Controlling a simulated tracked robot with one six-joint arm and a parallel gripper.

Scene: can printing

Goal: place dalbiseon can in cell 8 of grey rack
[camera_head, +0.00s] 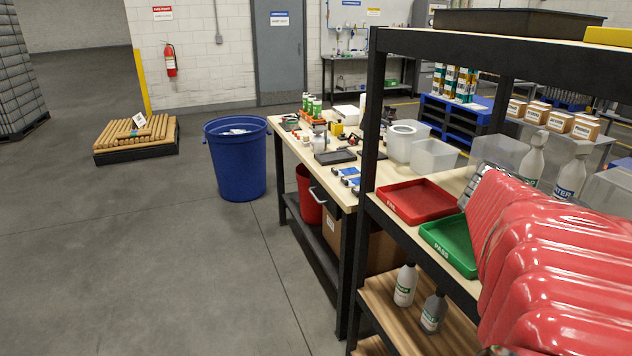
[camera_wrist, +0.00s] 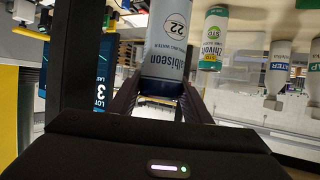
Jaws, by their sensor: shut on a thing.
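The wrist view is upside down. In it my gripper (camera_wrist: 160,98) is shut on the Dalbiseon can (camera_wrist: 166,50), with one finger on each side of it. The can is pale grey and white, with a dark "22" mark and the letters "albiseon" showing. One end of it runs out of the picture. Neither the gripper nor this can shows in the head view. I cannot make out the grey rack or its cell 8 in either view.
A green-and-white can (camera_wrist: 213,40) and several white bottles (camera_wrist: 279,70) show beyond. In the head view a black shelf (camera_head: 372,120) holds a red tray (camera_head: 415,215) and a green tray (camera_head: 437,238). A workbench (camera_head: 290,150) and blue bin (camera_head: 235,165) stand beyond; floor at left is open.

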